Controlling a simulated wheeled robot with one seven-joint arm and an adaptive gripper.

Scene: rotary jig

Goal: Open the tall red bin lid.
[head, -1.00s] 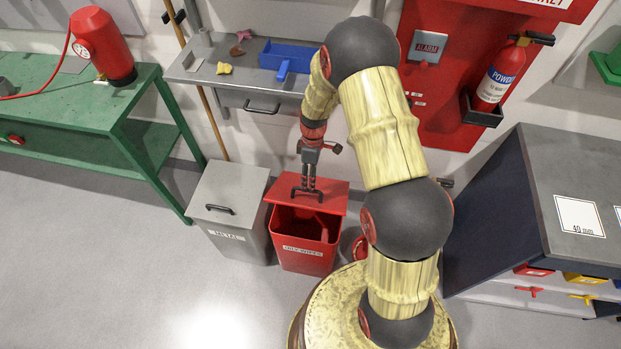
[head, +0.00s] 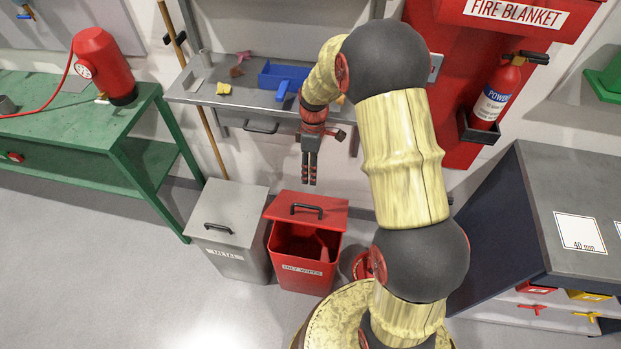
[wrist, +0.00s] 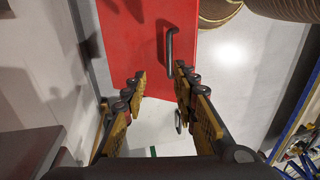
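The tall red bin (head: 301,275) stands on the floor in the head view, its inside showing below the front edge of its lid. The red lid (head: 334,213) is raised; I cannot tell its exact angle. Its black handle (head: 306,208) is on the face towards me, and it also shows in the wrist view (wrist: 169,48). My gripper (head: 309,183) hangs empty above and behind the lid, clear of the handle. In the wrist view my gripper (wrist: 160,76) has its fingers apart, with nothing between them.
A grey metal bin (head: 228,215) with a closed lid stands close to the left. A shelf with a blue tray (head: 282,76) is behind my gripper. A green bench (head: 80,125) is at left and a grey cabinet (head: 560,190) at right. Floor in front is clear.

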